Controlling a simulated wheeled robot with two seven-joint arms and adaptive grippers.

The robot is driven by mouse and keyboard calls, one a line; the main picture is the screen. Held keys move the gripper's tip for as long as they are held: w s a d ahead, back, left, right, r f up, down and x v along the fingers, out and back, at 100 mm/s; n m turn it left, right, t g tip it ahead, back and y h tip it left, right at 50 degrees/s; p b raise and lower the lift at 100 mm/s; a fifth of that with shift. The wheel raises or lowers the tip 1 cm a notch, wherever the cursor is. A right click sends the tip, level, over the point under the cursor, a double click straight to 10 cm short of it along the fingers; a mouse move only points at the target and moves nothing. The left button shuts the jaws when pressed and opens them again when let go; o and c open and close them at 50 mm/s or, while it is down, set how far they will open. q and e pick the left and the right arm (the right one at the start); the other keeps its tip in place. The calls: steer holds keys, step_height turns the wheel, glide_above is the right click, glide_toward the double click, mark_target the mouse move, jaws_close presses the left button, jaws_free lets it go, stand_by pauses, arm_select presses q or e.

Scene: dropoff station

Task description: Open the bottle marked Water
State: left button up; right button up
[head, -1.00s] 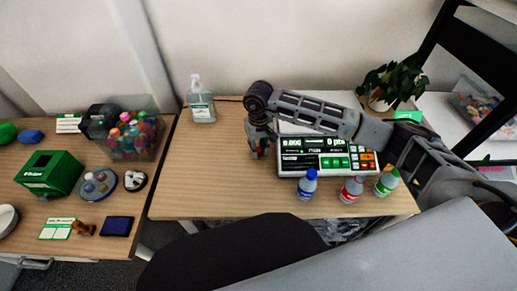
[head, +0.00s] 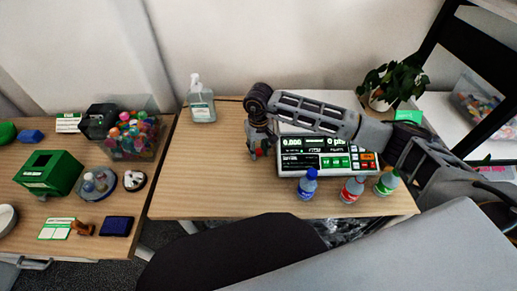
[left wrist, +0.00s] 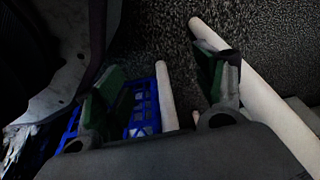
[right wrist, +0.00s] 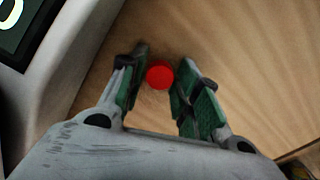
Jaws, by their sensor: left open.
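My right gripper (head: 254,152) points down at the scale's left side, apart from these bottles. In the right wrist view a round red thing (right wrist: 160,74) lies between its fingers (right wrist: 162,62); whether they grip it is unclear. My left gripper (left wrist: 165,75) is open and empty, away from the table top.
The scale (head: 325,165) sits on the wooden table, my right arm crossing over its back. A pump bottle (head: 201,108) and a plant (head: 393,80) stand behind. A left table holds a green box (head: 48,172) and a clear bin (head: 138,148). The right table's left front is clear.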

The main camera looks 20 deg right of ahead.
mark_target(259, 151)
arm_select(q)
steer(key=shift+s+f, duration=0.15)
steer(key=shift+s, duration=0.15)
arm_select(e)
steer(key=shift+o, duration=0.3)
steer(key=shift+r, duration=0.1)
arm_select(q)
steer(key=shift+s+a+f+p, duration=0.45)
steer(key=shift+a+f, duration=0.2)
steer(key=shift+f, duration=0.2)
arm_select(e)
step_height(259, 151, up, 12)
